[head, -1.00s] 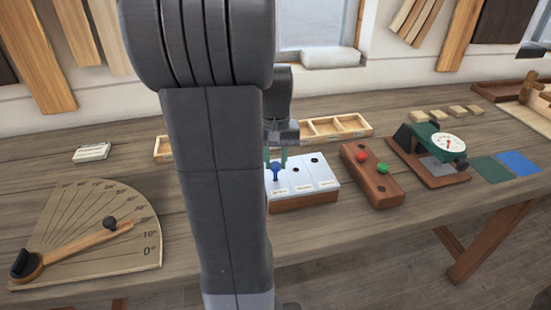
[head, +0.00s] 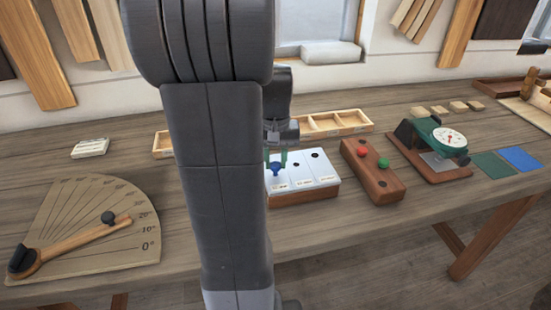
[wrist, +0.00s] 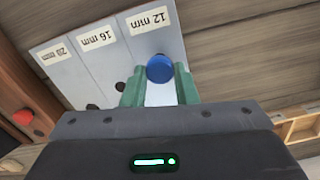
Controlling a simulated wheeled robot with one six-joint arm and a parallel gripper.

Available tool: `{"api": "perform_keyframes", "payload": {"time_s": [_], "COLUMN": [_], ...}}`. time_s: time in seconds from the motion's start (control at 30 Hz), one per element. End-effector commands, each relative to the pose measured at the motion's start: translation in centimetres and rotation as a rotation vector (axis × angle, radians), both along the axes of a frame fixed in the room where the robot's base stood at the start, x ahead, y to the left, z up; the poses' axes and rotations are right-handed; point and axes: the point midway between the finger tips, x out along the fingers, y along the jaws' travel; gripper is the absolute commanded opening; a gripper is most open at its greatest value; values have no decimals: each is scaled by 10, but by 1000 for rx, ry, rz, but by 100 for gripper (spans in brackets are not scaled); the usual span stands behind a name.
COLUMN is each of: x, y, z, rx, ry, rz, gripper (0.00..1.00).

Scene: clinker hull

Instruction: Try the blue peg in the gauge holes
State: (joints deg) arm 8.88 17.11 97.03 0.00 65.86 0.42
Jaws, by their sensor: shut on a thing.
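The blue peg (head: 276,168) is at the leftmost section of the white-topped gauge block (head: 318,170) in the head view. My gripper (wrist: 160,84) is shut on the peg, with a green finger on each side of its round blue head (wrist: 160,68) in the wrist view. The peg is over the strip marked 12 mm (wrist: 147,20). The strips marked 16 mm and 20 mm lie beside it. Their two dark holes show in the head view. The 12 mm hole is hidden, and I cannot tell whether the peg's lower end is in it.
A wooden block (head: 371,183) with a red knob and a green knob stands right of the gauge block. Behind is a shallow divided tray (head: 357,120). A dial gauge (head: 447,138) stands further right, an angle board (head: 95,235) at left. My arm hides part of the bench.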

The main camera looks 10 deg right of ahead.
Motion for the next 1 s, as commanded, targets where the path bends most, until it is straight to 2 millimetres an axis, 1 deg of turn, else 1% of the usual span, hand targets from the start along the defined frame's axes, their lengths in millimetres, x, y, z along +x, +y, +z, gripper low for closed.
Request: {"api": "perform_keyframes", "payload": {"time_s": [0.23,0.37,1.0], "x": [0,0,0], "y": [0,0,0], "z": [0,4,43], "rx": [0,0,0], "ry": [0,0,0], "rz": [0,0,0], "gripper": [5,5,5]}}
